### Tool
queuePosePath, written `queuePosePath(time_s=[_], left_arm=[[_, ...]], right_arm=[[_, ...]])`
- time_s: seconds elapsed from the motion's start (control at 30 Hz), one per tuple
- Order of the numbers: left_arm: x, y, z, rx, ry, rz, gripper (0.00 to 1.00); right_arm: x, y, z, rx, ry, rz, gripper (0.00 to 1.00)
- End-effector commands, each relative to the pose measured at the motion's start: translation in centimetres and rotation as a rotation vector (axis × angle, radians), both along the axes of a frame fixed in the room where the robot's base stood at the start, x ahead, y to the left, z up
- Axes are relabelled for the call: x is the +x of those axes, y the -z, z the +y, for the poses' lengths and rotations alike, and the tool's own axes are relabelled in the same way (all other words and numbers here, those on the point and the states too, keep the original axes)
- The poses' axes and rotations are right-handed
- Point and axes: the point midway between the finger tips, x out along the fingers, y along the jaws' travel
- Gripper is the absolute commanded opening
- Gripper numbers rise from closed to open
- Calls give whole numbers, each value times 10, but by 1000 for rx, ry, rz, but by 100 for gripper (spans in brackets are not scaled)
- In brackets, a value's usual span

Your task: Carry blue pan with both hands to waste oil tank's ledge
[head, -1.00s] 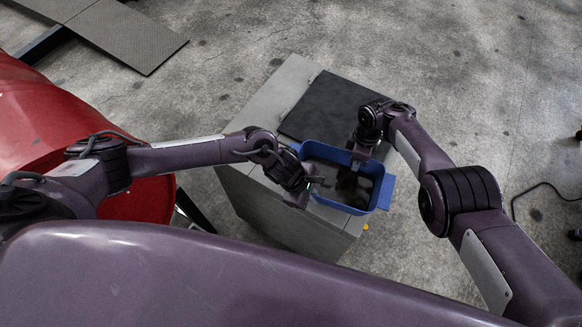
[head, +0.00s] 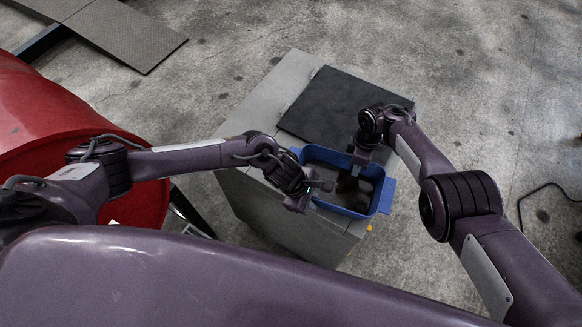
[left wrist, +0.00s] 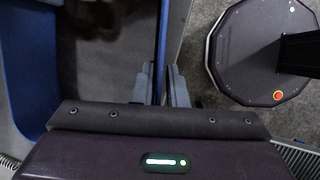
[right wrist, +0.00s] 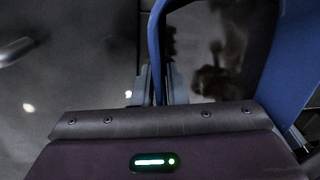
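The blue pan (head: 358,212) is an open rectangular tub with dark, shiny contents and a tab at its right end. It is over the front part of a grey cabinet top (head: 240,125); whether it touches the top I cannot tell. My left gripper (head: 305,198) is shut on the pan's near-left wall, which runs between its fingers in the left wrist view (left wrist: 165,85). My right gripper (head: 358,160) is shut on the far wall, also seen in the right wrist view (right wrist: 157,85). No label shows which thing is the waste oil tank.
A black plate (head: 340,105) lies on the cabinet behind the pan. A large red drum (head: 50,115) stands at the left. A dark ramp (head: 125,30) lies at the upper left. A black cable (head: 545,188) lies on the right floor. Open concrete surrounds the cabinet.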

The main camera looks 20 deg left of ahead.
Motion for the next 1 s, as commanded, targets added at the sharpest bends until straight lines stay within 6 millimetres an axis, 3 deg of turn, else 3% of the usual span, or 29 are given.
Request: queuePosePath(time_s=[0.1, 0.57, 1.0], left_arm=[[1, -2, 0, -1, -1, -2, 25], [1, -4, 0, -2, -1, -3, 25], [-5, -57, 23, -2, 0, -5, 25]], right_arm=[[0, -2, 0, 0, 0, -1, 25], [1, -2, 0, 1, 1, -2, 25], [1, -1, 0, 0, 1, -2, 25]])
